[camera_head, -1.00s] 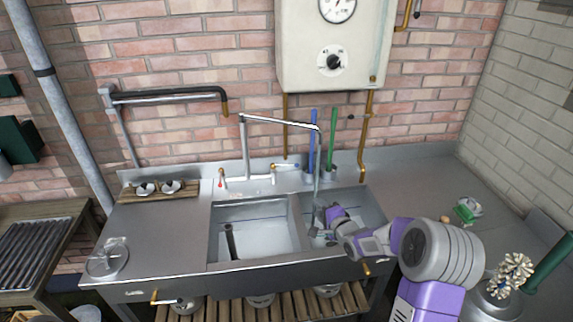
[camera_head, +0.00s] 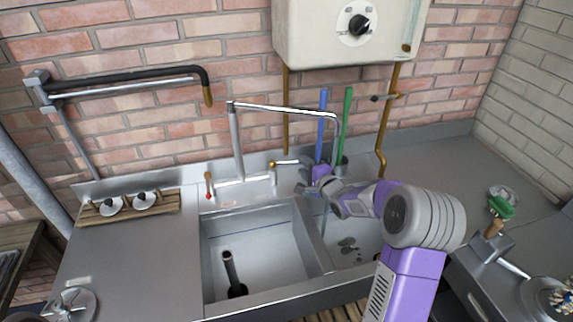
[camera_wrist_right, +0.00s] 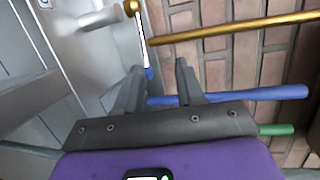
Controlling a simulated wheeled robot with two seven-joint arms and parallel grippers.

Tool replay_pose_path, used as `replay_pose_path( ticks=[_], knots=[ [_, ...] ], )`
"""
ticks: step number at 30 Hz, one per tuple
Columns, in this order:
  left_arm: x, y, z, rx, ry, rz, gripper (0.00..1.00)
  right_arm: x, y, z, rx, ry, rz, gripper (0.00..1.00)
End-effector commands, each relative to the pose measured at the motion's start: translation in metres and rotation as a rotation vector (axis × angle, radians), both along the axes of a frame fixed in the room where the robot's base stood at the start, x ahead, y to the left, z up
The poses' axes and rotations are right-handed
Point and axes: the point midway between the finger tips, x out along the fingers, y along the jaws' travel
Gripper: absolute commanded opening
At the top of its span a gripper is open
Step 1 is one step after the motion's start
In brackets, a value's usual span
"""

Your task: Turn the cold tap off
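The cold tap (camera_head: 273,172) stands on the back ledge of the sink, with a pale lever (camera_head: 287,162) pointing right. In the right wrist view the lever (camera_wrist_right: 141,42) ends in a blue tip (camera_wrist_right: 149,73). My right gripper (camera_head: 304,176) is beside the lever's end in the head view. In the right wrist view its two fingers (camera_wrist_right: 159,67) are apart, and the blue tip shows between them near the left finger; I cannot tell if they touch. My left gripper is not in view.
The hot tap (camera_head: 209,187) with a red tip is to the left. The swivel spout (camera_head: 285,109) reaches over the right basin. Blue (camera_head: 322,125) and green (camera_head: 346,120) handles stand behind my gripper. A brass pipe (camera_wrist_right: 235,28) crosses the wrist view.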

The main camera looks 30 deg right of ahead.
Motion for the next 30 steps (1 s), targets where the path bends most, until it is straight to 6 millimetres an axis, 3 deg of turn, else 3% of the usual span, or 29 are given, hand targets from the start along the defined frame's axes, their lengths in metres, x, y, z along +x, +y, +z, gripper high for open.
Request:
replay_pose_path(
  ticks=[1,6,11,22,30],
  knots=[
    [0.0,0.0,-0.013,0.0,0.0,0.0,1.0,0.0,0.0,-0.013,0.0,0.0,0.0,0.38],
    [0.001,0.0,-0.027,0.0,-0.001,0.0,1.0,0.001,0.0,-0.027,0.0,0.0,0.001,0.38],
    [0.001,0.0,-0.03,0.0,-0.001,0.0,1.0,0.012,0.001,-0.03,0.0,0.001,0.002,0.38],
    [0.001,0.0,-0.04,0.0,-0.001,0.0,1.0,0.063,0.0,-0.039,0.0,0.0,0.002,0.38],
    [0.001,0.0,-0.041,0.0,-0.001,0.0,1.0,0.075,-0.001,-0.04,0.0,0.001,0.0,0.38]
  ],
)
